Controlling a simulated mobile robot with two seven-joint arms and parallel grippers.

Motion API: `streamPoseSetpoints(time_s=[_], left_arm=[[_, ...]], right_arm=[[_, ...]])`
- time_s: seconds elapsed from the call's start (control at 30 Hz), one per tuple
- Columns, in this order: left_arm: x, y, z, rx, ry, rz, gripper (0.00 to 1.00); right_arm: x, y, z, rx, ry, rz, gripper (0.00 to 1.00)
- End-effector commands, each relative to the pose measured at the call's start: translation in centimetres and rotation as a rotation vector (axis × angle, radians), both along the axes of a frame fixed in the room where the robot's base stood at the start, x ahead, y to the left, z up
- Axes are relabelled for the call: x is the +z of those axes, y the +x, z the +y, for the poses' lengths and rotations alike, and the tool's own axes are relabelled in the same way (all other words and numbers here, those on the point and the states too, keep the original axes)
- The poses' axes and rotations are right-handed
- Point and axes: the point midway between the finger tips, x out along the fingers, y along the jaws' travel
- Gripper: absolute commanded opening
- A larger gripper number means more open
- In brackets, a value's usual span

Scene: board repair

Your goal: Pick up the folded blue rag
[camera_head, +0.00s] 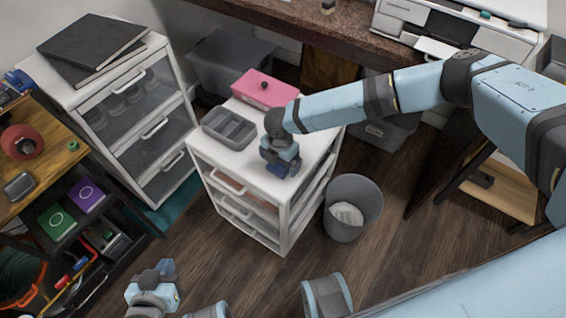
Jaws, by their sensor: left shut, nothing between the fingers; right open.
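A small dark blue patch (277,171), which looks like the folded blue rag, shows on top of the white drawer unit (213,152), near its front right corner. It is mostly hidden by my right gripper (280,166), which points down right over it. My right gripper is open; whether its fingers touch the rag cannot be told. My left gripper (165,268) is shut and empty at the lower left, over the floor and away from the unit.
A grey divided tray (230,128) and a pink box (264,89) with a dark knob share the unit's top. A grey waste bin (350,222) stands at its right. A taller drawer cabinet (150,125) with black folders (92,45) stands at left.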

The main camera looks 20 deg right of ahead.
Motion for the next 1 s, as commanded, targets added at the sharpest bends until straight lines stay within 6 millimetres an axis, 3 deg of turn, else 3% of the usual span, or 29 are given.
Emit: streamPoseSetpoints(time_s=[0.1,0.3,0.53,0.83,1.0], left_arm=[[0.1,0.1,0.0,0.0,-0.004,-0.004,0.0],[0.7,0.1,-0.1,-0.001,-0.008,-0.014,0.0],[0.5,0.1,-0.1,-0.001,-0.007,-0.012,0.0],[0.1,0.0,-0.1,-0.001,-0.004,-0.003,0.0],[0.3,0.0,0.0,-0.002,-0.002,-0.004,0.0]], right_arm=[[-1.2,0.0,-0.1,-0.001,-0.001,-0.001,0.99],[-1.2,0.0,-0.1,-0.001,-0.001,-0.001,0.99],[-1.2,0.0,-0.1,-0.001,0.0,0.0,0.46],[-1.1,0.0,-0.1,-0.001,0.0,0.0,0.46],[0.0,0.0,-0.1,-0.002,0.001,0.0,0.46]])
